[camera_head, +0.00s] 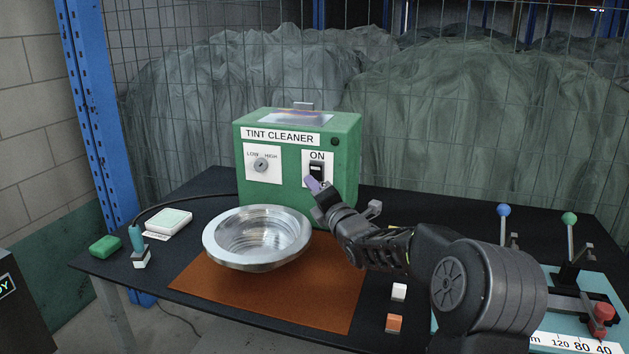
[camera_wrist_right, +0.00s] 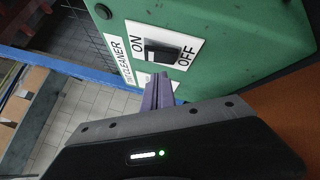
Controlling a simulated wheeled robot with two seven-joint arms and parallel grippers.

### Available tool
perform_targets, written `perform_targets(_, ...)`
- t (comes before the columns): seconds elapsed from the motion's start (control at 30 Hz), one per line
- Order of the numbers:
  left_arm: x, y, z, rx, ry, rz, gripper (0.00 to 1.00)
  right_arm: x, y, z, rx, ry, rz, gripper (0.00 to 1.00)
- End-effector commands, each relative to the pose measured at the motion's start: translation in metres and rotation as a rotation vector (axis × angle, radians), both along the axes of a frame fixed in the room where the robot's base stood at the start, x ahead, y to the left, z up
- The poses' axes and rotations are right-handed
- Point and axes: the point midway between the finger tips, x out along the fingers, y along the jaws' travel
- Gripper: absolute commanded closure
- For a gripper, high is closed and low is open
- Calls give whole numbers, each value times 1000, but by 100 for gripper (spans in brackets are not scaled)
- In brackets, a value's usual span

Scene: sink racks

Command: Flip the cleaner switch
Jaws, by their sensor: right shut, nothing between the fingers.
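The green tint cleaner (camera_head: 284,190) stands at the back of the black table. Its black rocker switch (camera_head: 317,171) sits on a white plate on the front, under the word ON. The switch also shows in the right wrist view (camera_wrist_right: 162,52), between the words ON and OFF. My right gripper (camera_head: 313,184) is shut and empty, its purple fingertips just in front of the lower part of the switch plate. In the right wrist view the shut fingers (camera_wrist_right: 158,90) point at the plate, close to the switch; I cannot tell whether they touch. My left gripper is out of view.
A metal bowl (camera_head: 257,238) lies on a brown mat (camera_head: 300,291) in front of the cleaner. A white scale-like box (camera_head: 168,222), a green block (camera_head: 104,246) and a teal-handled tool (camera_head: 137,245) are at left. Levers (camera_head: 570,240) stand at right. A wire fence is behind.

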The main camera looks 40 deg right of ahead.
Motion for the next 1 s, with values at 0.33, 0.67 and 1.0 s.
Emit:
perform_targets(0.33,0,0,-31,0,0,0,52,-17,25,1,-1,-3,1,100)
perform_targets(0.67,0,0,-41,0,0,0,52,-27,40,6,0,-1,0,100)
perform_targets(1.0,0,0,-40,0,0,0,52,-27,39,6,0,0,0,100)
